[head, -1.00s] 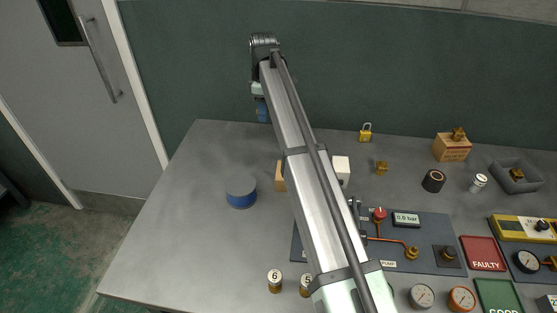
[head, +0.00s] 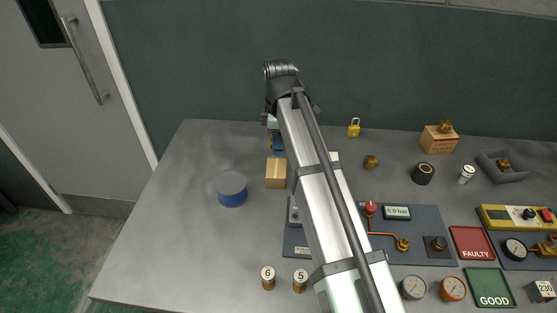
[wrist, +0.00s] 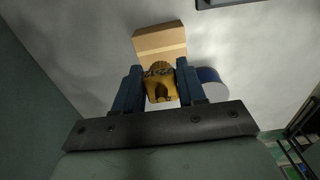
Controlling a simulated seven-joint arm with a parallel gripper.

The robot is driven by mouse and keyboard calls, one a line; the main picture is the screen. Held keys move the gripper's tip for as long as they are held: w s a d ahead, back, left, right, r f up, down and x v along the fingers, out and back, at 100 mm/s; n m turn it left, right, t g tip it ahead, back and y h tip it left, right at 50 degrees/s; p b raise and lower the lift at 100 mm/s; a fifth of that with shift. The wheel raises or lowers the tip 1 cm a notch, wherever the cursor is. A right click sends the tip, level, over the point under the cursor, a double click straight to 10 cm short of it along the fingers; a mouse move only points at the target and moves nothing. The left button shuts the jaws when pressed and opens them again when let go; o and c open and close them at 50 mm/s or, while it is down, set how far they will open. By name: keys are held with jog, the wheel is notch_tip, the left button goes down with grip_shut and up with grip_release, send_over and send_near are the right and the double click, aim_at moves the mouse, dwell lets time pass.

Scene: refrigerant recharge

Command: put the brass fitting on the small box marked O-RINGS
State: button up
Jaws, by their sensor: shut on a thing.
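My gripper (wrist: 160,88) is shut on the brass fitting (wrist: 160,90), which sits between its two blue fingers in the wrist view. In the head view my gripper (head: 276,143) is partly hidden by my arm, and the fitting in it cannot be made out. A small cardboard box (head: 276,174) stands on the table just in front of my gripper; it also shows beyond the fingertips in the wrist view (wrist: 160,42). The fitting appears apart from this box. No marking on it is readable. Another cardboard box (head: 438,142) at the back right carries print too small to read and a brass piece.
A blue-sided round tin (head: 232,188) stands left of the near box. A yellow padlock (head: 354,127), a loose brass piece (head: 371,162), a black roll (head: 423,174) and a grey tray (head: 502,172) are to the right. The table's left side is mostly clear.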

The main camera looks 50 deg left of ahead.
aim_at(279, 168)
jog(key=shift+f, duration=3.25)
jog(key=o, duration=1.1)
jog(key=shift+f, duration=0.1)
notch_tip(279, 168, up, 12)
jog(key=shift+r, duration=0.15)
